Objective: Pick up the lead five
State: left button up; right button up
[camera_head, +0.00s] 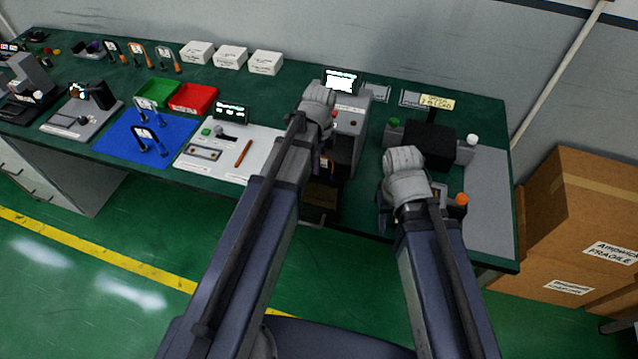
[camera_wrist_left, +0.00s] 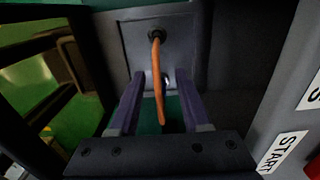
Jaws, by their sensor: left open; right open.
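An orange lead (camera_wrist_left: 158,70) hangs from a dark socket on a grey panel (camera_wrist_left: 129,38) in the left wrist view. My left gripper (camera_wrist_left: 160,82) is open, with its two fingers on either side of the lead; I cannot tell if they touch it. No number is readable on the lead. My right gripper (camera_head: 386,203) is open over the right of the bench, largely hidden by its own wrist.
Several orange and black leads (camera_head: 137,54) lie at the bench's back left. A green tray (camera_head: 158,88), a red tray (camera_head: 192,98) and a blue mat (camera_head: 125,137) are left of my left arm. A black box (camera_head: 429,143) stands near my right wrist. A START label (camera_wrist_left: 283,151) is close to the left gripper.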

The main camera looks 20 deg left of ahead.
pick_arm(q)
jog(key=shift+f, duration=0.15)
grip_shut()
dwell(0.5)
